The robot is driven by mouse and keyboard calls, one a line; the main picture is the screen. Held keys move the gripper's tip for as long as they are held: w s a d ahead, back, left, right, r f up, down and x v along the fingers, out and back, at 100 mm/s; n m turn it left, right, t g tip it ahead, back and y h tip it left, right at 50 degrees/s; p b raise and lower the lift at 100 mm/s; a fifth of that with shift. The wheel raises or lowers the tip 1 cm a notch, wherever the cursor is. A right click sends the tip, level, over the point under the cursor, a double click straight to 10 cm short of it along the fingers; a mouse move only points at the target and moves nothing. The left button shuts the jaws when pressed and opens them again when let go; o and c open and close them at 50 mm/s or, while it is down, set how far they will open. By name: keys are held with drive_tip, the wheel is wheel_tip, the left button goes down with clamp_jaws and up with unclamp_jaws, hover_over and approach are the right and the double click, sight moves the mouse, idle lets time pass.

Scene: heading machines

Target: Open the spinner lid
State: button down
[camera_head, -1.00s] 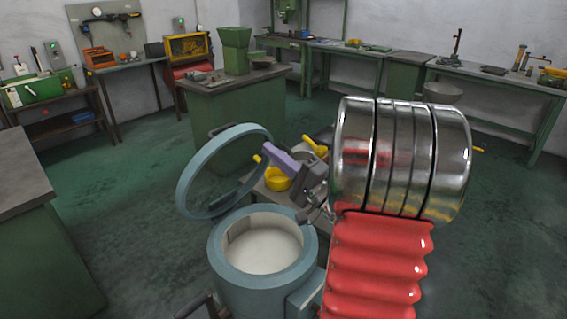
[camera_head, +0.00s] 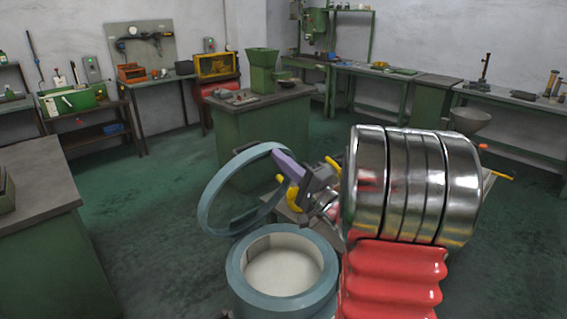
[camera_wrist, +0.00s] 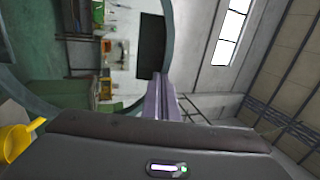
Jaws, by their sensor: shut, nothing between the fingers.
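The spinner (camera_head: 238,288) is a blue-grey round drum with a pale, empty-looking inside, low in the middle of the head view. Its lid (camera_head: 210,204) is a blue-grey ring, raised and steeply tilted above the drum's back left, so the drum mouth is uncovered. My gripper (camera_head: 278,158) has purple fingers, shut, at the lid's upper right rim. I cannot tell whether they touch it. In the wrist view the shut fingers (camera_wrist: 162,92) lie beside the curved lid rim (camera_wrist: 168,40). My shiny arm hides what is behind it on the right.
A yellow scoop-like thing (camera_wrist: 14,142) lies close to my gripper in the wrist view. A green cabinet (camera_head: 262,140) stands behind the lid. A grey-topped bench (camera_head: 45,180) is at left. Workbenches line the walls. Green floor is open left of the drum.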

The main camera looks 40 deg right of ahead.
sight(269, 146)
drive_tip(key=x, duration=0.5)
drive_tip(key=shift+w+r, duration=0.1)
drive_tip(key=shift+r, duration=0.05)
drive_tip(key=r+v, duration=0.2)
drive_tip(key=v, duration=1.2)
drive_tip(key=shift+s, duration=0.35)
